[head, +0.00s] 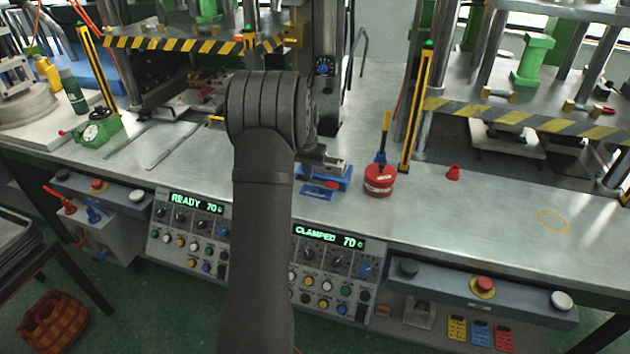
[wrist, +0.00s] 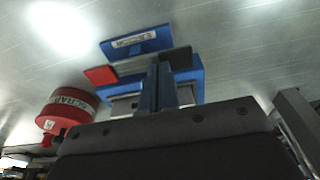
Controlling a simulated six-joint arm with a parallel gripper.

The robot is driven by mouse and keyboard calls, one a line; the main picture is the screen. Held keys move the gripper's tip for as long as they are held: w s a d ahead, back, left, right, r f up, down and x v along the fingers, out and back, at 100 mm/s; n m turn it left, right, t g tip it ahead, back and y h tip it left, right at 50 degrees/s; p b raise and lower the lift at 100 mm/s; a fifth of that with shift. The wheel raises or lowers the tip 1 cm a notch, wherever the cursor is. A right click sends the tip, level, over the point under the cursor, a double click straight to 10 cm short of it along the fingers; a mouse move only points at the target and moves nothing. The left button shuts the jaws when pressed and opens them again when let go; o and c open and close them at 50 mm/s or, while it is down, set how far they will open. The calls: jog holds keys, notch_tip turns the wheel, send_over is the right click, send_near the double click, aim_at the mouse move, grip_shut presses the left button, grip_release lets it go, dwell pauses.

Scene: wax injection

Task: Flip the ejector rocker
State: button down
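The ejector rocker (wrist: 140,65) is a grey bar with a red end at left and a dark end at right in the wrist view. It sits on a blue base (wrist: 195,75), with a blue labelled plate (wrist: 142,42) beside it. In the head view the base (head: 343,180) and plate (head: 318,190) lie on the metal bench, partly hidden by my arm. My gripper (wrist: 160,68) has its narrow fingers together, with nothing visible between them. Its tips overlap the rocker's middle in the wrist view; I cannot tell whether they touch it. The gripper also shows in the head view (head: 325,163).
A red scrap pot (head: 378,182) with a yellow-and-blue handled tool stands right of the rocker; it also shows in the wrist view (wrist: 65,112). Panels read READY and CLAMPED.

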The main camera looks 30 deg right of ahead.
jog(key=shift+f, duration=0.25)
notch_tip(320, 180, up, 7)
dwell(0.8)
jog(key=shift+f, duration=3.4)
jog(key=shift+r, duration=1.95)
jog(key=shift+f, duration=0.1)
jog(key=shift+f, duration=1.85)
